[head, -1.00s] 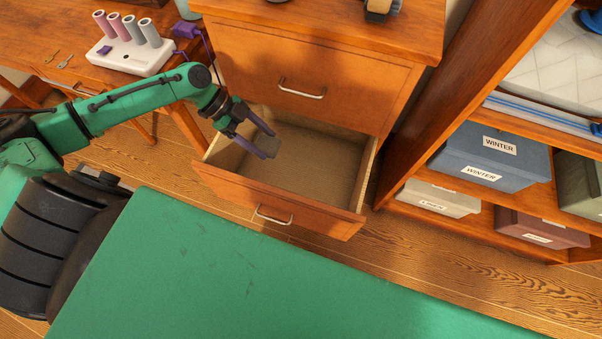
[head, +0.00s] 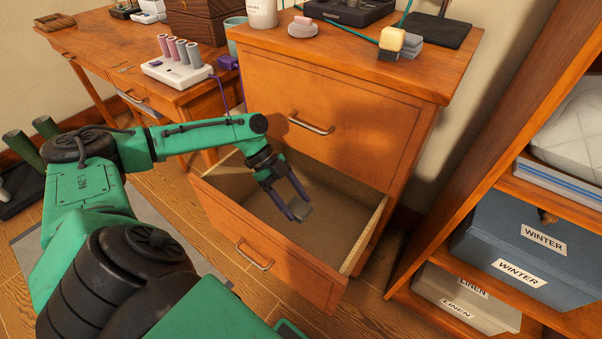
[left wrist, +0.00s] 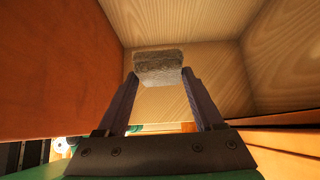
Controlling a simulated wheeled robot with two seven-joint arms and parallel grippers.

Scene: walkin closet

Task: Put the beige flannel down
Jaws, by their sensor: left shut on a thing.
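My left gripper (head: 294,208) reaches down into the open lower drawer (head: 235,222) of the wooden cabinet. It is shut on a small folded cloth, the flannel (head: 301,210), which looks grey-beige. In the left wrist view the flannel (left wrist: 158,66) sits between the two fingertips, with the drawer's pale wooden inside beyond it. I cannot tell whether the flannel touches the drawer floor. The drawer looks otherwise empty. My right gripper is not in view.
The cabinet top (head: 345,38) carries yellow and grey folded cloths (head: 400,43), a grey stone-like piece (head: 303,30) and a black tray (head: 350,10). A desk (head: 90,62) stands at left. A shelf with a blue WINTER box (head: 520,245) is at right.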

